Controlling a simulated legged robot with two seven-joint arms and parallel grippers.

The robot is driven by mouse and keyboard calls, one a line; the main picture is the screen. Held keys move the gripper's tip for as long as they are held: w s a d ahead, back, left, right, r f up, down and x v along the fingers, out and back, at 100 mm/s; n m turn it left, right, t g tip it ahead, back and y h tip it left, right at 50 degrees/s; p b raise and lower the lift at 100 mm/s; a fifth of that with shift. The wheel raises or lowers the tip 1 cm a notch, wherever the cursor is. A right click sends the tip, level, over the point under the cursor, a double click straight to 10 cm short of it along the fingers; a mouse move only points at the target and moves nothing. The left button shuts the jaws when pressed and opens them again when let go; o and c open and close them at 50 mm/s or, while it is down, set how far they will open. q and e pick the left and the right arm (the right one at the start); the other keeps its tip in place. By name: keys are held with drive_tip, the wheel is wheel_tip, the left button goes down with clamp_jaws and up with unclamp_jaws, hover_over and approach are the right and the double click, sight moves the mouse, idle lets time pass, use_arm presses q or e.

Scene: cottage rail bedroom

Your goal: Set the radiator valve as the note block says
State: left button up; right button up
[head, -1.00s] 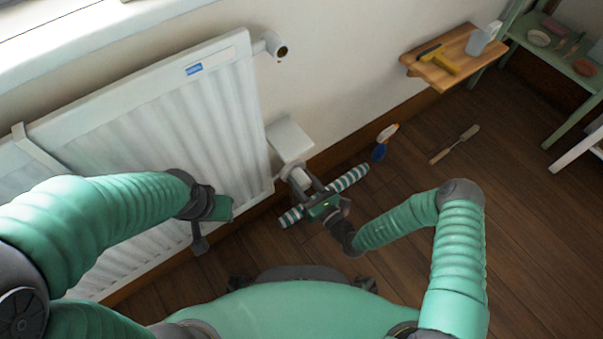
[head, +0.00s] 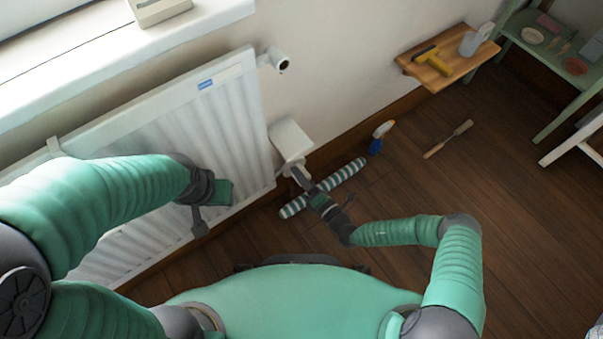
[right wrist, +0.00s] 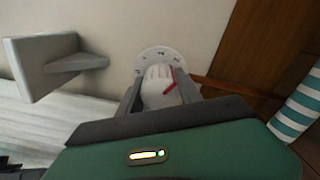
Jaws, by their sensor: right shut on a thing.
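The radiator valve's white knob (right wrist: 158,88) shows in the right wrist view, with a red pointer mark and a pale numbered ring (right wrist: 163,57) behind it. The numbers are too small to read. My right gripper (right wrist: 158,96) is shut on the knob, one finger on each side. In the head view, my right gripper (head: 299,174) is low by the radiator's right end, and mostly hides the valve. A beige block (head: 158,10) on the windowsill is cut off at the top; I cannot tell if it is the note block. My left gripper (head: 202,215) is before the radiator, fingers unclear.
The white radiator (head: 215,120) is under the windowsill (head: 120,50). A white box-like part (head: 290,138) is just above the valve. A striped roll (head: 345,174) lies on the floor under my right gripper. A spray bottle (head: 380,136) and a wooden-handled tool (head: 448,139) are farther right.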

drive_tip(key=m, duration=0.3)
drive_tip(key=shift+d+f+m, duration=0.1)
drive_tip(key=shift+f+m, duration=0.05)
drive_tip(key=shift+m, duration=0.25)
drive_tip(key=m, duration=0.3)
drive_tip(key=shift+f+m, duration=0.1)
drive_tip(key=shift+m, duration=0.2)
drive_tip(key=m, duration=0.4)
drive_tip(key=shift+m+b, duration=0.3)
drive_tip(key=shift+b, duration=0.1)
drive_tip(key=shift+f+m+b, duration=0.1)
drive_tip(key=shift+m+b, duration=0.3)
drive_tip(key=shift+m, duration=1.4)
drive_tip(key=o, duration=1.4)
